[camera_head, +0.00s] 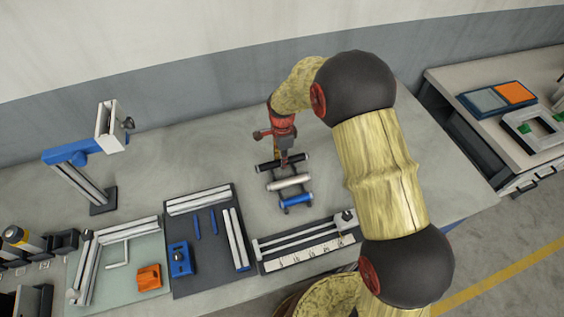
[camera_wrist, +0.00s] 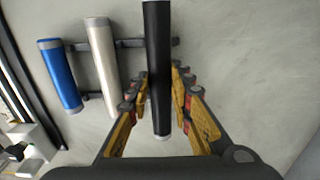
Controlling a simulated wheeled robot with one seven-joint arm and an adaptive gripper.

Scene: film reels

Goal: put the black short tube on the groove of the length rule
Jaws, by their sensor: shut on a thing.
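The black short tube (camera_head: 294,158) is at the far end of a small dark rack (camera_head: 273,187) in the head view. It also shows large and lengthwise in the wrist view (camera_wrist: 157,50). My gripper (camera_head: 284,160) is shut on this tube, with its fingers (camera_wrist: 158,88) on either side of it. I cannot tell whether the tube rests on the rack or is slightly above it. The length rule (camera_head: 310,251), with a white scale and a long groove between rails, lies nearer the front, below the rack in the head view. Nothing shows in its groove.
A white tube (camera_head: 289,182) and a blue tube (camera_head: 297,200) lie on the rack beside the black one. A dark tray (camera_head: 208,270) with a blue block is left of the rule. A blue-and-white stand (camera_head: 85,180) rises at the far left. Bare table surrounds the rack.

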